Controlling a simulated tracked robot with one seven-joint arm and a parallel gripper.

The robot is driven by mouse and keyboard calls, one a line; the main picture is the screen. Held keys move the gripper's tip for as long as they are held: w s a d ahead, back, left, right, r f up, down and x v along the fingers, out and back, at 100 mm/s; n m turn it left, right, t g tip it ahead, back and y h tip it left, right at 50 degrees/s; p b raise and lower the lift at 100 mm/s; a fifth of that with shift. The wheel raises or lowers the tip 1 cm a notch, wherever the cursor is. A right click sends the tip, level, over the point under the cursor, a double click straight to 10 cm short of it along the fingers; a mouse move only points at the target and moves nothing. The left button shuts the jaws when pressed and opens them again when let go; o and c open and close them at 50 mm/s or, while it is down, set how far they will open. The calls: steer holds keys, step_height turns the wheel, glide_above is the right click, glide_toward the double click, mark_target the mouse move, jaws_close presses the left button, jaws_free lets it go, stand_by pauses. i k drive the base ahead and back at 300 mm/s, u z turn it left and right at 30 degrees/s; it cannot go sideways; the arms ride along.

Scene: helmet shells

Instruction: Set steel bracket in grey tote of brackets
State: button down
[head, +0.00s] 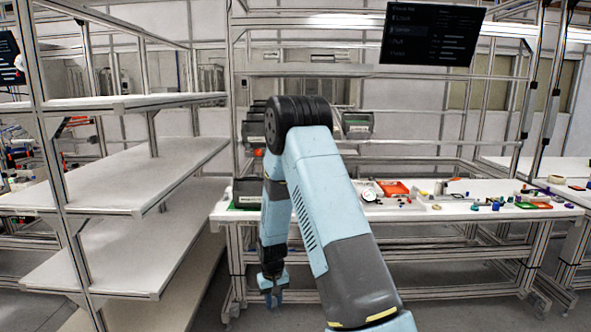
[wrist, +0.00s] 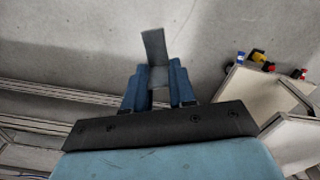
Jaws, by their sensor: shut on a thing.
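In the wrist view, my gripper (wrist: 159,75) has its blue fingers shut on a grey, bent steel bracket (wrist: 153,44), which sticks out past the fingertips. In the head view, my gripper (head: 274,292) hangs low, left of centre, in front of the workbench and below its top; the bracket is too small to make out there. A dark grey tote (head: 247,189) stands at the left end of the bench. Another dark grey tote (head: 357,124) sits higher on the rack. Their contents are hidden, and I cannot tell which holds brackets.
The white workbench (head: 420,206) carries an orange tray (head: 394,188), a round gauge (head: 369,195) and several small parts. An empty shelf rack (head: 120,178) stands at the left. A dark screen (head: 431,34) hangs above. Bare floor lies under the gripper in the wrist view.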

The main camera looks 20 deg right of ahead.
mark_target(255, 145)
steer(key=z, duration=0.35)
steer(key=i, duration=1)
steer(key=z, duration=0.05)
